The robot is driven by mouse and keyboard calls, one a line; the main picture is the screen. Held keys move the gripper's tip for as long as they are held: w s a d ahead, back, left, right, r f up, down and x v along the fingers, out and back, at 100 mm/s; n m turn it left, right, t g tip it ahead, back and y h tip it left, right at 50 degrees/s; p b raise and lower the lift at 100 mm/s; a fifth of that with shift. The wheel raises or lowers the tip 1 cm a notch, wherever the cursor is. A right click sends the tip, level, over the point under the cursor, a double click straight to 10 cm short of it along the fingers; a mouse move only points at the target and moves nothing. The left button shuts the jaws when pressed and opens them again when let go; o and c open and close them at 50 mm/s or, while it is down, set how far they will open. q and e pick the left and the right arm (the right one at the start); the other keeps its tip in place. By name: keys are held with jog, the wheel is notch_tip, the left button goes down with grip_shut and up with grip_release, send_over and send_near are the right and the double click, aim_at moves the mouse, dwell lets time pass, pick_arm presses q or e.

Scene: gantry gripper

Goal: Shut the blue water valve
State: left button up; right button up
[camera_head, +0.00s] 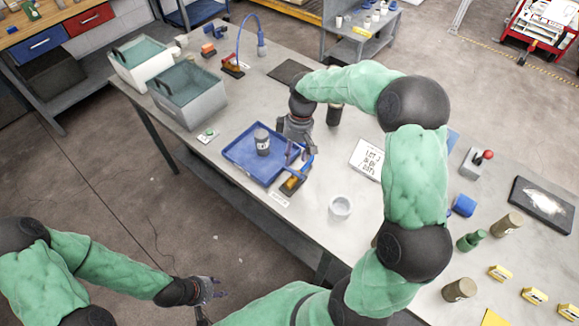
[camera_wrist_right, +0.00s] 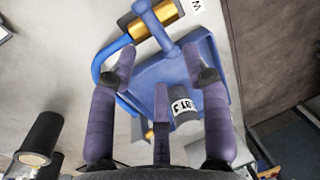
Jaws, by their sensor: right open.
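The valve with a brass body and blue handle (camera_head: 293,182) is on the table at the front right of the blue tray. In the right wrist view its brass body (camera_wrist_right: 156,18) and blue handle (camera_wrist_right: 163,32) show at the top, past my fingertips. My right gripper (camera_head: 297,153) reaches down over the tray's right edge, close to the valve. In the wrist view its purple fingers (camera_wrist_right: 161,66) are spread with nothing between their tips; I cannot tell if one touches the handle. My left gripper (camera_head: 213,288) hangs over the floor, away from the table; its finger opening is unclear.
The blue tray (camera_head: 236,151) holds a grey labelled canister (camera_head: 262,142). Grey bins (camera_head: 188,93) stand at the left. A second valve (camera_head: 232,66) with a blue hose is further back.

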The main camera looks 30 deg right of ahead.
aim_at(293, 172)
jog(key=f, duration=0.4)
jog(key=a+f, duration=0.1)
jog(key=shift+s+f+b, duration=0.2)
jog(key=shift+f+b, duration=0.1)
jog(key=shift+f, duration=0.1)
